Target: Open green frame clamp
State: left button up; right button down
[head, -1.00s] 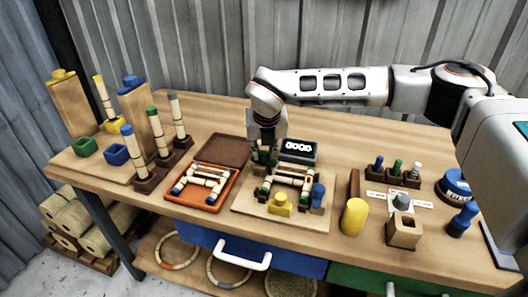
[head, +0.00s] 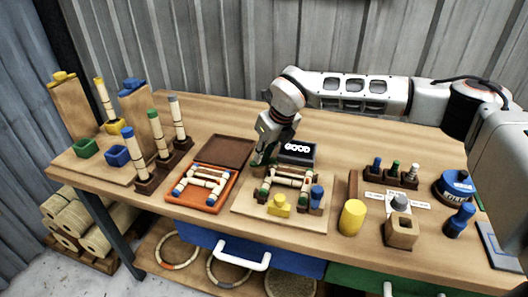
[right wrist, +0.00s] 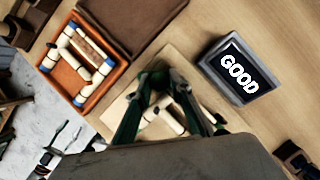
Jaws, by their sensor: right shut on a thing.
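The green frame clamp (head: 260,162) is at the back left of a light wooden board and is mostly covered by my right gripper (head: 264,154). My right gripper comes down on it tilted and is shut on it. In the right wrist view the fingers (right wrist: 162,88) stand over the board and frame, and I cannot make out the clamp's exact position. A small frame of pale rattan pieces (head: 289,172) lies on the board. A yellow clamp (head: 279,205) sits at its front and a blue one (head: 317,196) at its right. My left gripper is not in view.
A small display reading GOOD (head: 298,151) stands close behind the board. An orange tray (head: 209,203) with another rattan frame lies to the left. A yellow cylinder (head: 352,217) and a wooden block (head: 402,232) stand to the right. The table's back is clear.

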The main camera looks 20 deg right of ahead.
jog(key=n+y+p, duration=0.1)
jog(key=n, duration=0.2)
jog(key=n+g+y+p, duration=0.1)
jog(key=n, duration=0.2)
jog(key=shift+w+d, duration=0.1)
jog(key=shift+d, duration=0.05)
jog(key=n+g+p, duration=0.1)
jog(key=n, duration=0.1)
jog(key=n+g, duration=0.1)
jog(key=n, duration=0.2)
jog(key=shift+w+y+p, duration=0.1)
jog(key=shift+y+p, duration=0.2)
jog(key=shift+p, duration=0.05)
jog(key=shift+d, duration=0.1)
jog(key=c, duration=1.8)
grip_release()
jog(key=v, duration=1.2)
jog(key=shift+w, duration=0.15)
